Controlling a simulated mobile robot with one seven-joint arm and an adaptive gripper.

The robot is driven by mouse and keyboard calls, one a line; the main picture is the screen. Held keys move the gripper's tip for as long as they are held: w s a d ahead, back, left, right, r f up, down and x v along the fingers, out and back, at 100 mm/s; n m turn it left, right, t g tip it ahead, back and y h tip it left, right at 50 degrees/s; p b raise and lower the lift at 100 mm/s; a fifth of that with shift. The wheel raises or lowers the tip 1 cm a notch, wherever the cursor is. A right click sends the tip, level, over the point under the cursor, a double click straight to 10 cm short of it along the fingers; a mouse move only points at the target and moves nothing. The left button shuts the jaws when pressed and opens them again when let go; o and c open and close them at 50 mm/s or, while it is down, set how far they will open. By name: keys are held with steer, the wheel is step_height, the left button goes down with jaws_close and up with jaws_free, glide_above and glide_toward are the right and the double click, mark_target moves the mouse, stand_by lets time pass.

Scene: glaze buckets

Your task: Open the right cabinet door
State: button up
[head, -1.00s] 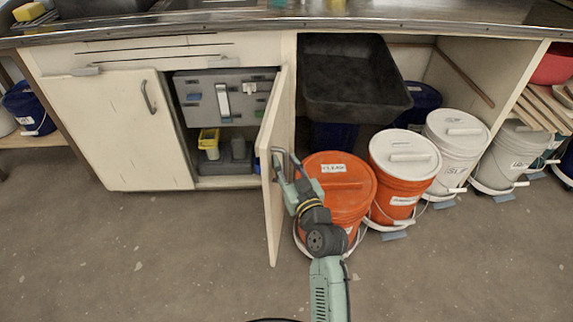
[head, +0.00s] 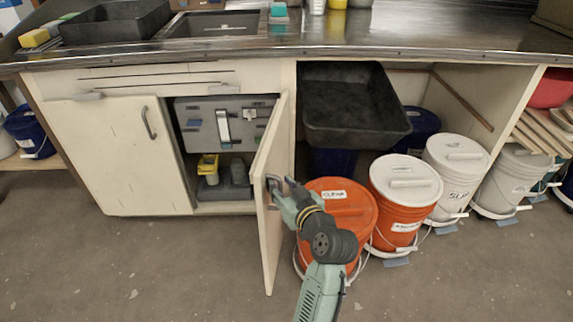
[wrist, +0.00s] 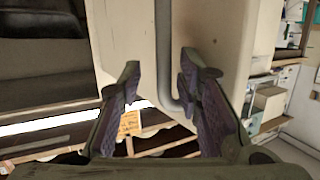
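The right cabinet door (head: 264,215) is a cream panel standing wide open, swung out toward me from the cabinet front. Its grey bar handle (head: 272,186) is on the face turned toward the buckets. My gripper (head: 280,194) is at this handle, on the right side of the door. In the wrist view the door panel (wrist: 217,40) fills the upper middle, and the handle (wrist: 163,50) runs between the fingers of my gripper (wrist: 158,78). The fingers are apart, with gaps visible beside the bar. Firm contact does not show.
The open cabinet shows a grey panel (head: 205,135) and a yellow container (head: 208,165). The left door (head: 105,150) is closed. An orange bucket (head: 345,215) stands close to my arm, with more buckets to the right. A black basin (head: 350,105) hangs above. Floor in front-left is clear.

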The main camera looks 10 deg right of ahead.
step_height(320, 180, up, 8)
steer(key=d+t, duration=0.1)
steer(key=t, duration=0.2)
steer(key=shift+w+f+m+h, duration=0.2)
steer(key=shift+m+h, duration=0.2)
steer(key=f+g, duration=0.1)
steer(key=f, duration=0.1)
steer(key=a+f+g, duration=0.1)
steer(key=f, duration=0.1)
steer(key=f+y, duration=0.1)
steer(key=f, duration=0.1)
steer(key=shift+s+a+f+n+g, duration=0.15)
steer(key=shift+f+n+g, duration=0.1)
steer(key=shift+n+g, duration=0.15)
steer(key=shift+s+r, duration=0.15)
steer(key=shift+r, duration=0.1)
steer(key=s+d+p, duration=0.3)
steer(key=s+d, duration=0.2)
steer(key=d, duration=0.6)
steer(key=shift+s+d+f, duration=0.15)
steer(key=shift+s+f, duration=0.25)
